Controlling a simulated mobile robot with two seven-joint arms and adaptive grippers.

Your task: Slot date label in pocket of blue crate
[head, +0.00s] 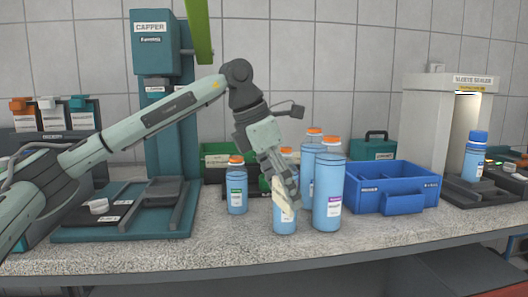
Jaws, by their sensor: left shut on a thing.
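The blue crate (365,196) stands on the counter right of centre, open at the top, with a blue pocket (402,204) on its front. My left gripper (286,204) points down in front of a blue bottle with an orange cap, left of the crate. It is shut on a small cream piece, which looks like the date label (284,210). The fingers hide part of that bottle, and I cannot tell whether the label touches it. The label is apart from the crate. My right gripper is not in view.
Blue bottles with orange caps (328,190) stand between my left gripper and the crate. Another bottle (237,190) stands to the left. The capper (165,50) is at left, the sleeve sealer (450,95) at right. Counter in front of the crate is clear.

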